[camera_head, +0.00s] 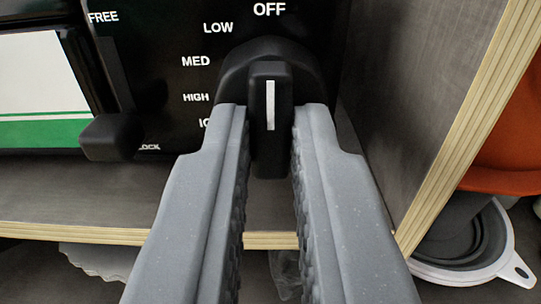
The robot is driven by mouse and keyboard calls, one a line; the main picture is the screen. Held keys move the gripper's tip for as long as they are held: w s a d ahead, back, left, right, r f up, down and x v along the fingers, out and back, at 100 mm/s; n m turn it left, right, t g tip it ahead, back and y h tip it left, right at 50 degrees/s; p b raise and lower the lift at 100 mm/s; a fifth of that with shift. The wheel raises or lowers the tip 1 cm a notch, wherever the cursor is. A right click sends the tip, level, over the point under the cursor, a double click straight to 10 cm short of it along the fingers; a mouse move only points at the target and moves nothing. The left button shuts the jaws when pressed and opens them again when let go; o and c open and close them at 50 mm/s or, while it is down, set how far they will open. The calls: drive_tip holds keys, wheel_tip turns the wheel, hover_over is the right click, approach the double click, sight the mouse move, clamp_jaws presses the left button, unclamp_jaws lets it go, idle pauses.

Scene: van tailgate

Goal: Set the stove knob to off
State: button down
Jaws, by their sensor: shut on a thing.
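The black stove knob (270,85) is in the upper middle of the view, on the stove's black front panel (150,50). Its white pointer line stands upright and points up toward the white OFF label (269,9). The labels LOW, MED, HIGH and a partly hidden one starting with "IG" run down the knob's left side. My gripper (270,125) is shut on the knob's raised grip, one grey finger on each side. The fingers cover the lower part of the knob's surround.
A black lever (112,137) sticks out at left, between FREE and a partly covered LOCK label. A grey plywood side wall (410,90) stands close on the right. Beyond it are an orange object (510,145) and a grey-and-white collapsible item (465,245).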

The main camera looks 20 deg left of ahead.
drive_tip(key=shift+f, duration=0.1)
idle(0.3)
drive_tip(key=c, duration=1.5)
unclamp_jaws()
drive_tip(key=shift+o, duration=0.2)
drive_tip(key=v, duration=1.3)
drive_tip(key=shift+s, duration=0.35)
drive_tip(key=shift+d, duration=0.1)
